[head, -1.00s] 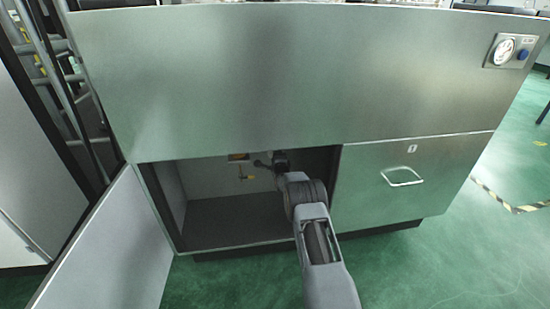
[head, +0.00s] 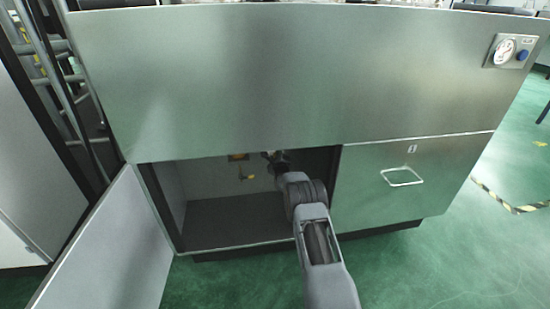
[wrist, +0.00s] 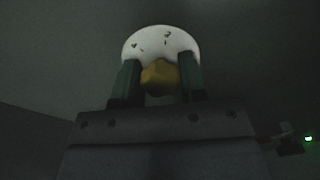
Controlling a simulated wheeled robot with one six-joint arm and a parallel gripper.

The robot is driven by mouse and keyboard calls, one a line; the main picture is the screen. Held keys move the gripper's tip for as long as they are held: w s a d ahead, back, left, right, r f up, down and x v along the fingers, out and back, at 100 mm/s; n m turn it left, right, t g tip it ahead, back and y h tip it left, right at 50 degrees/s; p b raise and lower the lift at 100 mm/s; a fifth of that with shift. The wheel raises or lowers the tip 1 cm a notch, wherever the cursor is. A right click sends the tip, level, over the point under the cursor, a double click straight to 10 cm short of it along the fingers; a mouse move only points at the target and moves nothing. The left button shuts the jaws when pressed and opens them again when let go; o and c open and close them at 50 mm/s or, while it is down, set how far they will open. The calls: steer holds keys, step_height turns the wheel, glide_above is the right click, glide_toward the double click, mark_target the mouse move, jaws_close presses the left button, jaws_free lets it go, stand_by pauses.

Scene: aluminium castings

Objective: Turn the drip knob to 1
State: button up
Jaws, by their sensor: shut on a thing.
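In the wrist view, a yellow drip knob (wrist: 160,77) sits in front of a round white dial (wrist: 160,36). The dial bears a few dark marks along its upper part, too small and dim to read surely. My gripper (wrist: 158,68) has one green finger on each side of the knob and is shut on it. In the head view, my gripper (head: 273,157) is deep in the open compartment, near its top right. The knob and dial cannot be made out there.
The steel cabinet's open compartment (head: 230,222) has a bare dark floor. A small yellow-handled fitting (head: 246,177) is on its back wall. The open door (head: 115,250) stands at left.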

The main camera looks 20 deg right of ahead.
steer(key=shift+w+a+r, duration=0.1)
steer(key=shift+a+r, duration=0.05)
steer(key=shift+a, duration=0.15)
steer(key=o, duration=0.8)
steer(key=shift+a, duration=0.1)
steer(key=shift+o, duration=0.6)
steer(key=shift+d, duration=0.35)
steer(key=s+a+p, duration=0.2)
steer(key=s+p, duration=0.3)
steer(key=s, duration=0.8)
steer(key=shift+s+a+p, duration=0.35)
